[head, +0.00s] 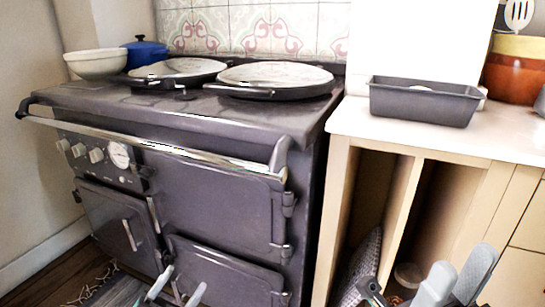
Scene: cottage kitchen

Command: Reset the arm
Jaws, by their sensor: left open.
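My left gripper (178,289) shows at the bottom edge, in front of the dark range cooker (205,190). Its two pale fingertips stand apart with nothing seen between them. My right gripper (458,272) shows at the bottom right, in front of the open cabinet under the counter. Its two grey fingers are side by side, and their lower parts are cut off by the picture edge. I cannot tell how far apart they are. Most of both arms is out of view.
On the cooker stand a cream bowl (95,64), a blue pot (146,53) and two round lids (275,77). A grey loaf tin (424,102) sits on the white counter (370,128). A patterned cloth (362,265) is in the open cabinet. A steel rail (150,142) crosses the cooker front.

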